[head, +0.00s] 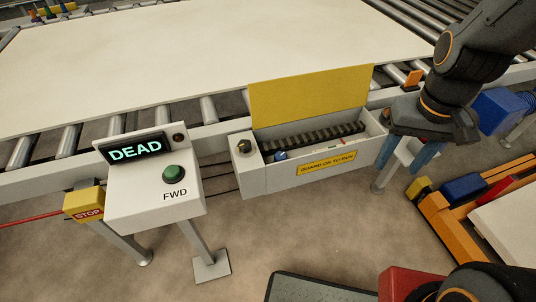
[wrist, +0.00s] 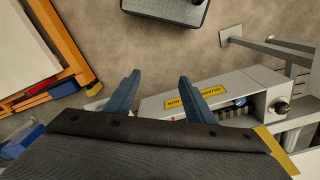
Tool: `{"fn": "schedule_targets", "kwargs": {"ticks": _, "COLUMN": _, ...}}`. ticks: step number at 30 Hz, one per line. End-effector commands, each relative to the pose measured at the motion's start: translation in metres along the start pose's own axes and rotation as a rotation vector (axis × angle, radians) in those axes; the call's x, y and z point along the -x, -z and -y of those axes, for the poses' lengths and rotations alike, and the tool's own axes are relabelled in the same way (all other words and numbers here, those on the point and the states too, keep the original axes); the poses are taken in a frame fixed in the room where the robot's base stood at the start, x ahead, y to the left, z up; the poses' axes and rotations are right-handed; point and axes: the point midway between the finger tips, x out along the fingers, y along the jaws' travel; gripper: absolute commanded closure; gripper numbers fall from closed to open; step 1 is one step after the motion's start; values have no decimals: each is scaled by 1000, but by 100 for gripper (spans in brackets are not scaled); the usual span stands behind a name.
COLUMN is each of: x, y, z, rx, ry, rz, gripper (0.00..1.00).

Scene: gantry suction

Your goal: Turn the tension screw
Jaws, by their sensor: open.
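A light grey guard box (head: 283,181) on the conveyor's side has its yellow lid (head: 310,100) raised, with a dark ribbed belt or chain (head: 312,137) inside. A small blue part (head: 280,155) sits at the left end of the opening; it also shows in the wrist view (wrist: 239,101). A black knob (head: 244,148) is on the box's left end, also in the wrist view (wrist: 281,106). I cannot tell which is the tension screw. My gripper (head: 407,158) is open and empty, blue fingers down, beyond the box's right end. It also shows in the wrist view (wrist: 160,76).
A control post (head: 150,205) stands left, with a lit DEAD display (head: 135,149), a green FWD button (head: 173,174) and a yellow STOP box (head: 84,204). An orange frame (head: 447,240) stands right. A dark mat (head: 318,290) lies in front. A pale panel (head: 200,55) covers the rollers.

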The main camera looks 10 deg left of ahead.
Motion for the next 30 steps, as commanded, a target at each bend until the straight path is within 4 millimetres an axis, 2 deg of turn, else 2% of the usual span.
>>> {"fn": "schedule_targets", "kwargs": {"ticks": 5, "x": -1, "y": 45, "z": 54, "rx": 198, "ry": 4, "rz": 14, "gripper": 51}}
{"fn": "schedule_targets", "kwargs": {"ticks": 9, "x": -15, "y": 75, "z": 116, "rx": 388, "ry": 7, "rz": 23, "gripper": 51}}
{"fn": "schedule_targets", "kwargs": {"ticks": 15, "x": -44, "y": 94, "z": 203, "rx": 623, "ry": 11, "rz": 32, "gripper": 51}}
{"fn": "schedule_targets", "kwargs": {"ticks": 18, "x": -56, "y": 95, "z": 234, "rx": 705, "ry": 12, "rz": 34, "gripper": 51}}
{"fn": "schedule_targets", "kwargs": {"ticks": 21, "x": -66, "y": 94, "z": 254, "rx": 756, "ry": 13, "rz": 35, "gripper": 51}}
{"fn": "schedule_targets", "kwargs": {"ticks": 24, "x": -71, "y": 94, "z": 264, "rx": 781, "ry": 13, "rz": 34, "gripper": 51}}
{"fn": "schedule_targets", "kwargs": {"ticks": 30, "x": -87, "y": 92, "z": 265, "rx": 787, "ry": 13, "rz": 38, "gripper": 51}}
